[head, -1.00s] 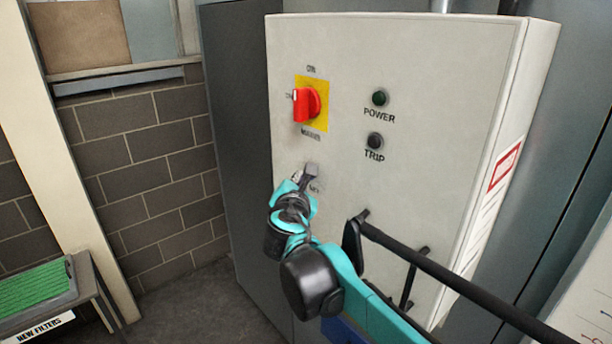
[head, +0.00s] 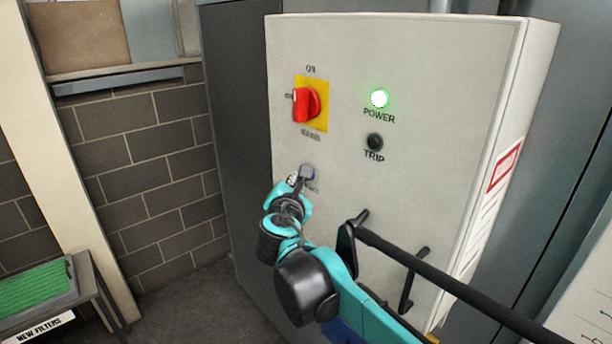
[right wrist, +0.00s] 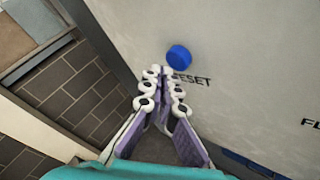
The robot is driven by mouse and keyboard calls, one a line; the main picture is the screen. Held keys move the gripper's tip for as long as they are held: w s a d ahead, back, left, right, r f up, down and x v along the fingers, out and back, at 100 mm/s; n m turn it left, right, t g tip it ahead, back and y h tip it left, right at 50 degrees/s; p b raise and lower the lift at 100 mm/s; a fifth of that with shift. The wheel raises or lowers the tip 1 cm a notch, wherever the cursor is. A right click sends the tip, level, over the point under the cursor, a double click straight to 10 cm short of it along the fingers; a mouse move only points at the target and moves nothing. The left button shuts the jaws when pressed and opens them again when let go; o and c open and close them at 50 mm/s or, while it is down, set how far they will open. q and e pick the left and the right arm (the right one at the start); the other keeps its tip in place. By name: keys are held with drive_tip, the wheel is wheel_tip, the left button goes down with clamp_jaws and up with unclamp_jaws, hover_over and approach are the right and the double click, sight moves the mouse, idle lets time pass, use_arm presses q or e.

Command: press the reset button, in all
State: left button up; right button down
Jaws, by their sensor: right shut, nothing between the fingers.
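The blue reset button (right wrist: 178,57) sits on the light grey cabinet (head: 430,190), beside the RESET lettering. The green POWER lamp (head: 379,99) is lit. My left gripper is not in view.
A red rotary switch (head: 306,104) on a yellow plate is above the button. The dark TRIP lamp (head: 375,141) is below POWER. A black bar (head: 450,284) crosses in front of the cabinet at lower right. A bench with a green filter (head: 35,287) stands at left.

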idle(0.3)
drive_tip(key=s+a, duration=0.1)
drive_tip(key=a, duration=0.1)
drive_tip(key=s+a, duration=0.2)
idle(0.4)
idle(0.5)
